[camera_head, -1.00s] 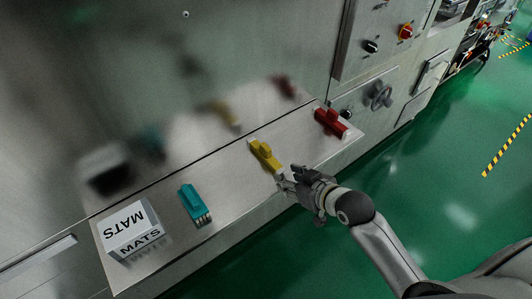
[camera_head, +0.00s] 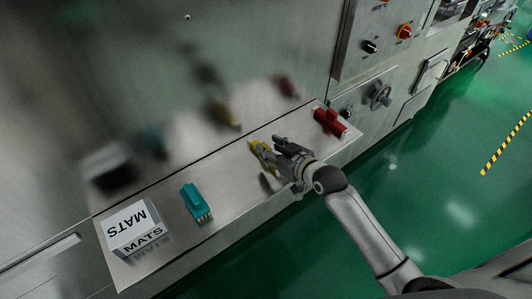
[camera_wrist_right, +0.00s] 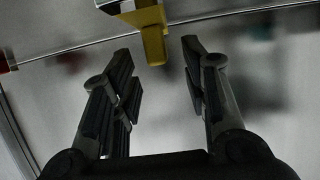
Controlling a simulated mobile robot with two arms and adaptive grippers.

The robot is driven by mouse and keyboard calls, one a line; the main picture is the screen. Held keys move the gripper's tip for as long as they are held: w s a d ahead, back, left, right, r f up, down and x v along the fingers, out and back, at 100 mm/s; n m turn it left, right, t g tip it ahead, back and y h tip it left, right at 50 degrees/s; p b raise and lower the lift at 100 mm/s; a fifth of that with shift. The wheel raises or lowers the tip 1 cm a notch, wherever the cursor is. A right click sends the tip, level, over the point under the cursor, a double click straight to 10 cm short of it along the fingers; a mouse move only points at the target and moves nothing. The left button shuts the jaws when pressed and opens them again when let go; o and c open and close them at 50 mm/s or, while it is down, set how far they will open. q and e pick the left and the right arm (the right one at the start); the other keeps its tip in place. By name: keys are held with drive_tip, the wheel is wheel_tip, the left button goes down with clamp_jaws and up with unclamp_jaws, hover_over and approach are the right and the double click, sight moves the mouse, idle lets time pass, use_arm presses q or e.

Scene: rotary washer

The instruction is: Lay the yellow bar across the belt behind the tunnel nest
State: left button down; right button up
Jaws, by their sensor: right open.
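The yellow bar (camera_head: 257,147) lies on a steel shelf (camera_head: 235,180), partly hidden by my right gripper (camera_head: 276,150). In the right wrist view the bar's yellow handle (camera_wrist_right: 152,42) shows at top centre, just ahead of and between the tips of my open right gripper (camera_wrist_right: 156,54). No contact between the fingers and the bar is visible. I make out no belt or tunnel nest in these views. My left gripper is not in view.
A teal block with pins (camera_head: 195,200) and a white box marked MATS (camera_head: 133,228) stand to the left on the shelf. A red block (camera_head: 329,122) lies to the right. A reflective steel wall (camera_head: 130,60) rises behind, and a control panel (camera_head: 383,35) is at upper right.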

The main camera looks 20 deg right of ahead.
sight(266, 146)
drive_tip(key=shift+x, duration=1.65)
drive_tip(key=shift+f, duration=0.15)
drive_tip(key=shift+s, duration=0.1)
clamp_jaws()
